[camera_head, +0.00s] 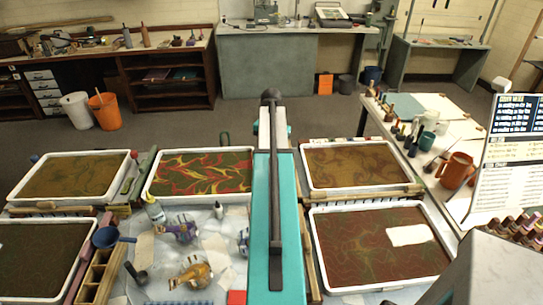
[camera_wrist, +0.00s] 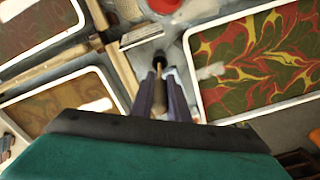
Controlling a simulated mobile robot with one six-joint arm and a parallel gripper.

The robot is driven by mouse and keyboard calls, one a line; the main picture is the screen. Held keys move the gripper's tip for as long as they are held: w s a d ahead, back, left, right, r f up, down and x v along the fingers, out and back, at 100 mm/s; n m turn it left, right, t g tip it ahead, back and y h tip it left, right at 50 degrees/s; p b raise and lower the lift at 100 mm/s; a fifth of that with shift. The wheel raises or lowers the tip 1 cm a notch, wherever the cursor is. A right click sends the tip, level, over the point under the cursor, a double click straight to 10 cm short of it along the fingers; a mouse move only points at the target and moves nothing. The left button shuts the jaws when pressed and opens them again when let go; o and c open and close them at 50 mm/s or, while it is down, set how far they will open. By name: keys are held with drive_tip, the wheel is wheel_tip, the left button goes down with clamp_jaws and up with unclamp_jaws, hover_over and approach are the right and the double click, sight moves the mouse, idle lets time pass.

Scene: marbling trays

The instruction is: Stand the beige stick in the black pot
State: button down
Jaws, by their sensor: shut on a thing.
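In the wrist view my gripper (camera_wrist: 160,74) points away over the work table, its two dark fingers close together. In the head view my arm covers the middle, and neither gripper nor stick shows. A small dark pot-like thing (camera_head: 140,278) stands on the grey table at front left in the head view; I cannot tell for sure that it is the black pot. No black pot is clear in the wrist view.
White-rimmed marbling trays (camera_head: 147,193) lie on both sides of my arm. A blue ladle (camera_head: 105,237), a wooden divided box (camera_head: 99,278), a white bottle (camera_head: 153,209) and ornate jugs (camera_head: 195,272) crowd the front left. A red container (camera_wrist: 163,5) shows in the wrist view.

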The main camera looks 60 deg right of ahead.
drive_tip(key=shift+f+b, duration=1)
drive_tip(key=shift+f, duration=1.75)
drive_tip(key=c, duration=1.2)
unclamp_jaws()
drive_tip(key=shift+o, duration=0.2)
drive_tip(key=shift+r+p, duration=4.2)
drive_tip(key=shift+r, duration=2.7)
